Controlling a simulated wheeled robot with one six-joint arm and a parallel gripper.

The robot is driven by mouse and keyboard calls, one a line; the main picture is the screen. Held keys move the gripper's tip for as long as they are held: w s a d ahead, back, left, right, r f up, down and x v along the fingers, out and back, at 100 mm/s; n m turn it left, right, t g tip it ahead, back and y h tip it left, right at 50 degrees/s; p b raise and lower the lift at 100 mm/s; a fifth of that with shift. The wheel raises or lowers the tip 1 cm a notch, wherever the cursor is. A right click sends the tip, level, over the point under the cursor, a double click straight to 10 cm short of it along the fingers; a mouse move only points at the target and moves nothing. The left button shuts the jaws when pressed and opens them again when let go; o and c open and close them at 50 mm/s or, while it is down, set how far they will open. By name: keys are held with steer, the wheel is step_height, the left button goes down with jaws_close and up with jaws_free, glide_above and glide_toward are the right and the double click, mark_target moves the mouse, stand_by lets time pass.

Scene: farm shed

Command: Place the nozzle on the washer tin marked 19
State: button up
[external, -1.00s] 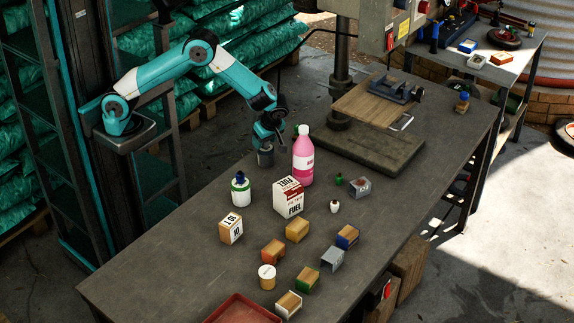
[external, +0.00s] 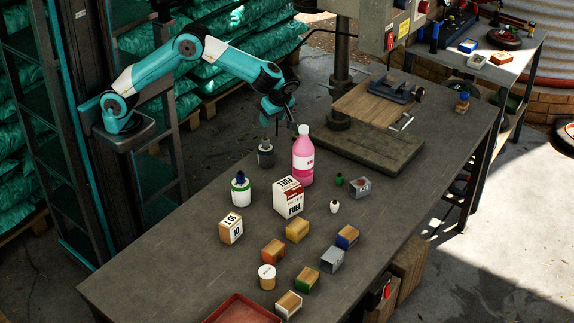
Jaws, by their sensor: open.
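My gripper (external: 278,124) is open, above a small grey cylindrical tin (external: 265,158) at the back left of the bench. A narrow, pale grey piece (external: 266,143) stands upright on top of this tin, and it may be the nozzle. The gripper appears clear of it, though the fingertips are small and dark here. Any number on the grey tin is too small to read, so I cannot tell whether it is marked 19. A wooden box (external: 231,229) at the front left bears black digits that look like 10.
A pink bottle (external: 303,158) stands close to the right of the grey tin. A white-green jar (external: 240,190) and a fuel carton (external: 289,198) stand in front. Several small blocks and a red tray (external: 242,308) lie nearer. The drill press base (external: 368,146) is at the back right.

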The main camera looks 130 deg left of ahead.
steer(key=s+d+r+m+t+y, duration=0.2)
steer(key=s+d+r+m, duration=0.7)
steer(key=m, duration=0.3)
steer(key=s+d+m+t+y, duration=0.1)
steer(key=s+d+m, duration=0.5)
steer(key=s+m, duration=0.7)
steer(key=shift+s+d+r+m+t, duration=0.2)
steer(key=shift+s+r+m+t, duration=0.15)
steer(key=shift+m+t, duration=0.2)
